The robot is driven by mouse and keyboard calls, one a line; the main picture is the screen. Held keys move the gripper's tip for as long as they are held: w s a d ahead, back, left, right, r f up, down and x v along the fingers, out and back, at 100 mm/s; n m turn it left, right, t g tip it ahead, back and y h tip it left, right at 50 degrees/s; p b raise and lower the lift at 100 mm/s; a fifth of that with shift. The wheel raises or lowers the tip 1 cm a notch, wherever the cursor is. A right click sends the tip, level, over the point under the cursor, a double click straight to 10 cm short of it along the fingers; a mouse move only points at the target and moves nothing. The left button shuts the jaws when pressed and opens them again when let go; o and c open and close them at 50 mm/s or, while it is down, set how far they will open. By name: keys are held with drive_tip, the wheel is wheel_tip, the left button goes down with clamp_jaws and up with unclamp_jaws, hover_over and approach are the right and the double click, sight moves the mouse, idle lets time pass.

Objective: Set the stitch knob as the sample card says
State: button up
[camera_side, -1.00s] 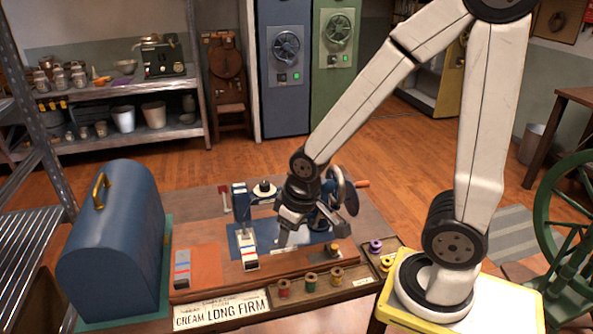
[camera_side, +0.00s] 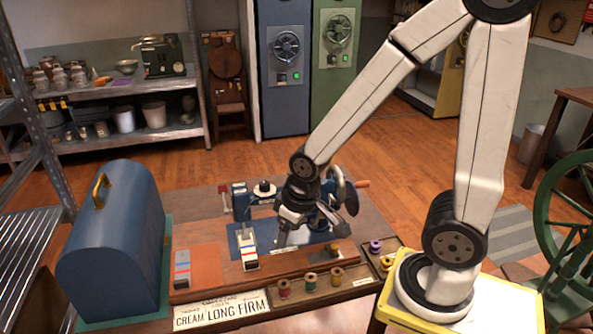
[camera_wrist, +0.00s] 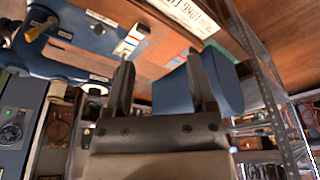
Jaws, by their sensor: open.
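The sample card (camera_side: 222,310) reads CREAM LONG FIRM and stands at the table's front edge. The blue sewing machine (camera_side: 240,200) is on the wooden base, partly hidden behind my gripper (camera_side: 284,232).
A large blue domed case (camera_side: 115,240) stands left of the machine. Several thread spools (camera_side: 310,281) sit in a tray along the front. A handwheel (camera_side: 348,193) is close to my gripper's right.

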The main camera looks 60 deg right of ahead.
drive_tip(key=w+d+f+m+t, duration=0.1)
drive_tip(key=w+d+f, duration=0.4)
drive_tip(key=d+f, duration=0.3)
drive_tip(key=w+d+f+m+t, duration=0.1)
drive_tip(key=w+d+f, duration=0.4)
drive_tip(key=d+f, duration=0.3)
drive_tip(key=shift+w+d+f+h, duration=0.15)
drive_tip(key=shift+d+f+h, duration=0.2)
drive_tip(key=shift+d, duration=0.4)
drive_tip(key=shift+x, duration=3.85)
clamp_jaws()
